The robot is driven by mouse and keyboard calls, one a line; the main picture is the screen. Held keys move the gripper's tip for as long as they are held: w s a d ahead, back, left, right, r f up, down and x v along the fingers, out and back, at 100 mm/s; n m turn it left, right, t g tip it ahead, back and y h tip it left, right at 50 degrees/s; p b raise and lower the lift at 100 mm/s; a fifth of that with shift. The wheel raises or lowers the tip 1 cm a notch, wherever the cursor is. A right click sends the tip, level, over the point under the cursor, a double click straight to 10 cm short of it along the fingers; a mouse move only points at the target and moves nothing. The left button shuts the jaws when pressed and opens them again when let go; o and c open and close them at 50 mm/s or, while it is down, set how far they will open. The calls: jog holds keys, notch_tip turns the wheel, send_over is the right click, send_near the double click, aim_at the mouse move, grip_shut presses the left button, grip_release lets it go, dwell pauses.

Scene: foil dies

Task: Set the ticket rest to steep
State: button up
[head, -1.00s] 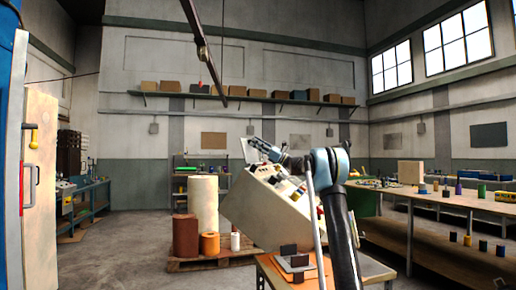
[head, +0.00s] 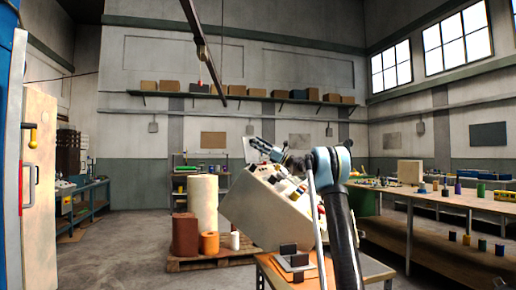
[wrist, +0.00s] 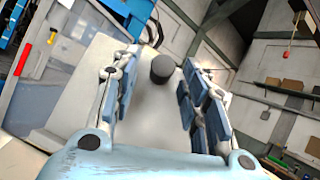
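A pale flat plate (wrist: 90,85) with a dark round knob (wrist: 162,68) fills much of the wrist view; it may be the ticket rest, but I cannot tell for sure. In the head view a small pale plate (head: 250,148) stands tilted above the sloped console (head: 262,212), partly behind my gripper (head: 256,145). In the wrist view my gripper (wrist: 160,85) is open, with its blue padded fingers apart. The knob shows between the fingers, and I see no contact with it. The rest's angle setting is not readable.
The console has several coloured controls on its sloped face. A pallet (head: 210,262) with rolls and cans stands left of it. A small orange-topped table (head: 325,270) is in front, and a long workbench (head: 450,204) is at the right. The floor at left is clear.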

jog(key=v, duration=1.2)
dwell(0.4)
